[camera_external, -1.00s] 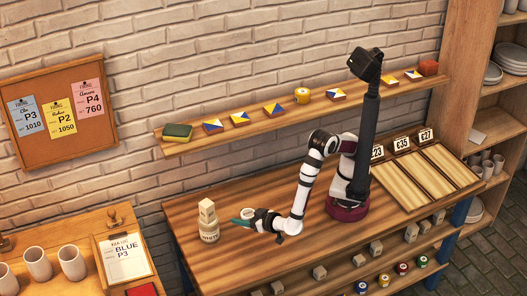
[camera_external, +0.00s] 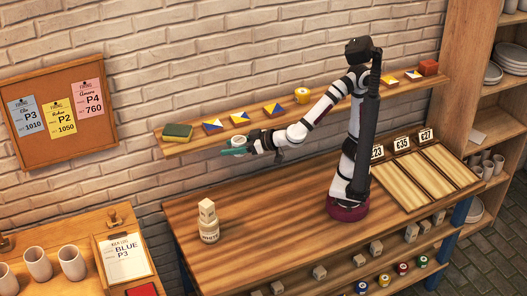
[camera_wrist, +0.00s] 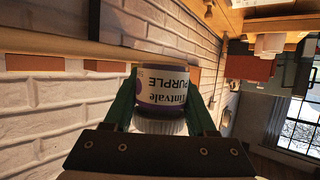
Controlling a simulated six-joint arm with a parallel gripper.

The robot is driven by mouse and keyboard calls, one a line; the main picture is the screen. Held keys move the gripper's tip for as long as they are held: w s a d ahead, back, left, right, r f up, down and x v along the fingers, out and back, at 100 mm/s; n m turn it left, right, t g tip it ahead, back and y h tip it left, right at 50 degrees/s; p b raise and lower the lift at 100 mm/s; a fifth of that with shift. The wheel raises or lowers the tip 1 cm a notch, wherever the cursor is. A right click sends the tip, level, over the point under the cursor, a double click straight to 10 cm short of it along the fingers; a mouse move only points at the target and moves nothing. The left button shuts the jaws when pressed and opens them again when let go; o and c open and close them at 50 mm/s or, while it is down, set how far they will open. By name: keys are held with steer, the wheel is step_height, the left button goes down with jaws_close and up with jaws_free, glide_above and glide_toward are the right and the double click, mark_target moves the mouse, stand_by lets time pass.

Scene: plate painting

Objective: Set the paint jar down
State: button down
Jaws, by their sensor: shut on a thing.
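The paint jar, with a dark body and a label reading PURPLE, is between my green fingers in the wrist view (camera_wrist: 163,88); the label appears upside down there. I cannot tell whether the jar touches the shelf (camera_external: 185,147).
The table's middle is bare.

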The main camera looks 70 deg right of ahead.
steer(key=w+d+r+h, duration=0.1)
steer(key=d, duration=0.3)
steer(key=w+d+r+m, duration=0.1)
steer(key=d, duration=0.2)
steer(key=w+d+r+m+h, duration=0.1)
steer(key=d+r, duration=0.1)
steer(key=d, duration=0.2)
steer(key=shift+d+h, duration=0.3)
steer(key=d+r, duration=0.1)
steer(key=d, duration=0.2)
steer(key=d+r+m+h, duration=0.1)
steer(key=d, duration=0.3)
steer(key=d+r+m+h, duration=0.1)
steer(key=d, duration=0.3)
steer(key=shift+s+r+g, duration=0.15)
steer(key=shift+s+g, duration=0.05)
steer(key=shift+g, duration=0.2)
steer(key=shift+r, duration=0.15)
step_height(320, 180, up, 4)
glide_above(245, 262)
steer(key=f, duration=4.1)
steer(key=shift+w+d, duration=0.15)
steer(key=shift+d, duration=0.05)
steer(key=shift+a+f, duration=0.15)
steer(key=shift+f, duration=0.85)
steer(key=shift+a+f, duration=0.1)
steer(key=shift+f, duration=0.9)
steer(key=shift+f, duration=0.15)
